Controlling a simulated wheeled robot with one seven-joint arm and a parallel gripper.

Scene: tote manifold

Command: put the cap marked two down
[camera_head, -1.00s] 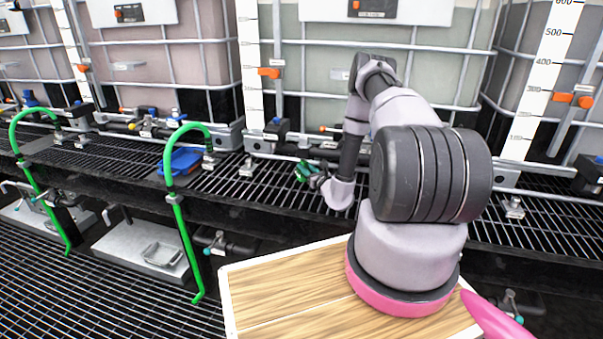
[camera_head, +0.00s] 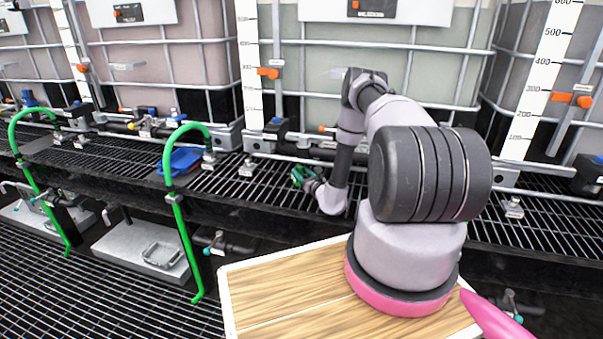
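My gripper (camera_head: 306,179) is small and dark in the head view, low over the black grating shelf near the middle. A green piece (camera_head: 297,175) sits at its fingertips and moves with it, so it looks held; I take it for the cap. No mark on it can be read at this size. The fingers themselves are partly hidden by the green piece and the wrist. I cannot tell whether the green piece touches the grating.
The grating shelf (camera_head: 225,184) runs along tanks with pipes and valves (camera_head: 280,136) behind my gripper. A blue object (camera_head: 180,161) lies on the shelf by a green hooped rail (camera_head: 177,205). A wooden top (camera_head: 290,292) is in front.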

